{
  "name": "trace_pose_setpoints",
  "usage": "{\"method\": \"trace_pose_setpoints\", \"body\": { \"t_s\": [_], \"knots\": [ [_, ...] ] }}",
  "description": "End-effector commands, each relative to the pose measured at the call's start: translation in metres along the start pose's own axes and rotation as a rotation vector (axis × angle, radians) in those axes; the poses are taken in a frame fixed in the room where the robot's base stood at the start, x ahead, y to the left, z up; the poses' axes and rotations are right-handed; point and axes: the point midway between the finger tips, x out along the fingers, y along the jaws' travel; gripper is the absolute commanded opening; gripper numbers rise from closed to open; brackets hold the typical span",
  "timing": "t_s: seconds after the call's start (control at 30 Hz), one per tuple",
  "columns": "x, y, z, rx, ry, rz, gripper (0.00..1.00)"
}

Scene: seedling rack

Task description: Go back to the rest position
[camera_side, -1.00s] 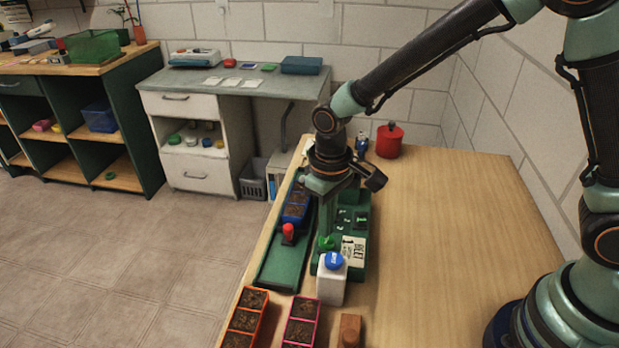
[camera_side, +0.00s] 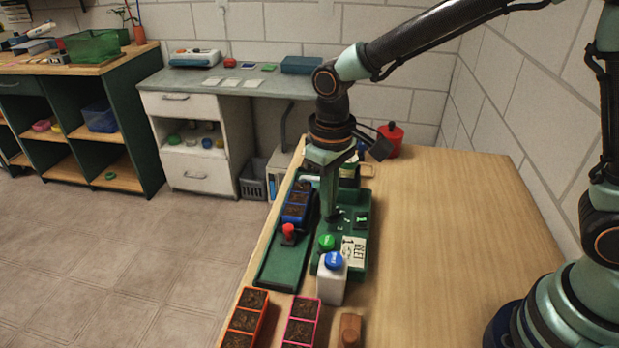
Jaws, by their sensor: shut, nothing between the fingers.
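My gripper (camera_side: 330,205) points straight down, shut and empty, over the green seedling rack (camera_side: 358,222). Its lower end overlaps the rack in the picture; I cannot tell the exact height above it. A blue tray of soil cells (camera_side: 298,205) is to its left, in the green channel (camera_side: 282,265) with a red knob (camera_side: 288,232). A white bottle with a blue cap (camera_side: 332,283) stands in front of the gripper, with a green cap (camera_side: 327,241) just behind it. A white label card (camera_side: 353,249) reads BEET. My wrist hides part of the rack's far end.
An orange soil tray (camera_side: 246,320), a pink soil tray (camera_side: 301,322) and a brown block (camera_side: 350,328) sit at the table's near edge. A red canister (camera_side: 391,138) stands at the back. The right part of the wooden table (camera_side: 450,230) is clear.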

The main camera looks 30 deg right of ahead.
Motion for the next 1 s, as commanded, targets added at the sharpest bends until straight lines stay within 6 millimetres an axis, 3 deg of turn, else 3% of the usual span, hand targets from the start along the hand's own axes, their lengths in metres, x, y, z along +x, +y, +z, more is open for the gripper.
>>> {"method": "trace_pose_setpoints", "body": {
  "t_s": [0.17,0.37,0.7,1.0],
  "knots": [
    [-0.003,0.002,0.001,0.004,0.007,-0.001,0.00],
    [-0.035,0.027,0.011,0.045,0.083,-0.008,0.00],
    [-0.097,0.086,0.062,0.152,0.284,0.005,0.00],
    [-0.120,0.119,0.109,0.232,0.442,0.046,0.00]
  ]
}}
